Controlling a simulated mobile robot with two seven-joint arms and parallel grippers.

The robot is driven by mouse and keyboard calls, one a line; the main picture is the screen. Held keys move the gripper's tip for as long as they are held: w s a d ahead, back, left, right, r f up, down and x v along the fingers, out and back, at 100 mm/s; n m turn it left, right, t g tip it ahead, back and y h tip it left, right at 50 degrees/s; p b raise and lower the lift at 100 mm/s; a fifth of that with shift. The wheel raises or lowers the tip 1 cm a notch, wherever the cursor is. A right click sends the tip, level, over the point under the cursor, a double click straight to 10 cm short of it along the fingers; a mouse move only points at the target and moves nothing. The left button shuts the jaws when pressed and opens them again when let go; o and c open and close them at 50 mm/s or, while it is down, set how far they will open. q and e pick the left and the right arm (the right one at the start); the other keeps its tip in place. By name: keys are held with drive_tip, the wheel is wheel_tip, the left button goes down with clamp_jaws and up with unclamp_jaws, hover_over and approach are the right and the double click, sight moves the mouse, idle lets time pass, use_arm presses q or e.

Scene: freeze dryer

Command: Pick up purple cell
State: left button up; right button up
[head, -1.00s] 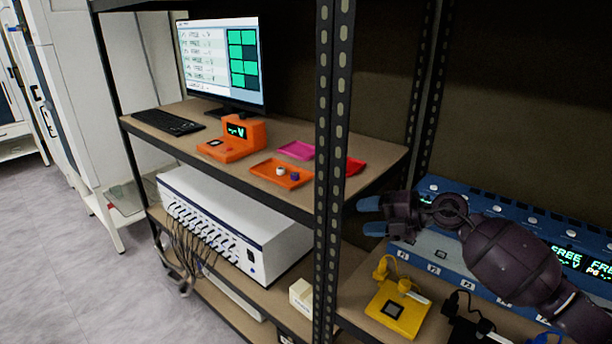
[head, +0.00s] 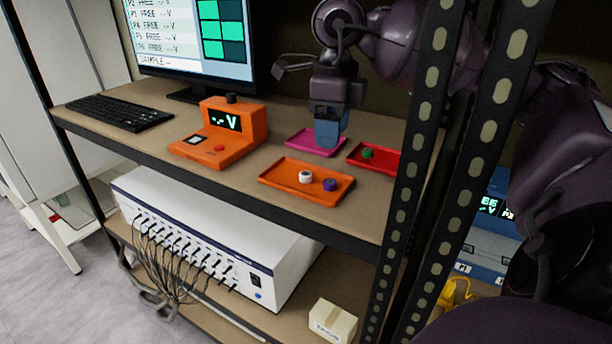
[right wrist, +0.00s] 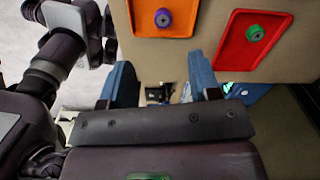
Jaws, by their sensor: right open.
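The purple cell (head: 330,184) is a small round piece in the right part of the orange tray (head: 278,183), beside a white cell (head: 305,177). It also shows in the right wrist view (right wrist: 163,18), beyond the fingertips. My right gripper (head: 328,135) points down behind the purple cell, over or near the pink tray (head: 303,142). Its blue fingers overlap in the head view. In the right wrist view the right gripper (right wrist: 160,72) is open, with its fingers apart and no cell between them. My left gripper is not seen in the head view.
A red tray (head: 390,162) with a green cell (head: 367,153) lies to the right, near the dark shelf post (head: 408,200). An orange meter (head: 225,135), keyboard (head: 118,112) and monitor (head: 195,35) stand to the left. Bare shelf lies around the orange tray.

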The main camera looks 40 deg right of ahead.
hover_over(330, 181)
drive_tip(key=f, duration=0.4)
drive_tip(key=shift+s+a+f, duration=0.15)
drive_tip(key=shift+s+f, duration=0.1)
drive_tip(key=shift+s, duration=0.15)
drive_tip(key=shift+w+f+b, duration=0.2)
drive_tip(key=shift+f+b, duration=0.05)
drive_tip(key=shift+f, duration=1.25)
drive_tip(key=shift+w+f+b, duration=0.15)
drive_tip(key=shift+f+b, duration=0.05)
drive_tip(key=shift+f, duration=1.25)
drive_tip(key=shift+c, duration=0.5)
drive_tip(key=c, duration=0.9)
drive_tip(key=shift+r, duration=0.1)
wheel_tip(330, 181, up, 20)
drive_tip(key=p, duration=0.1)
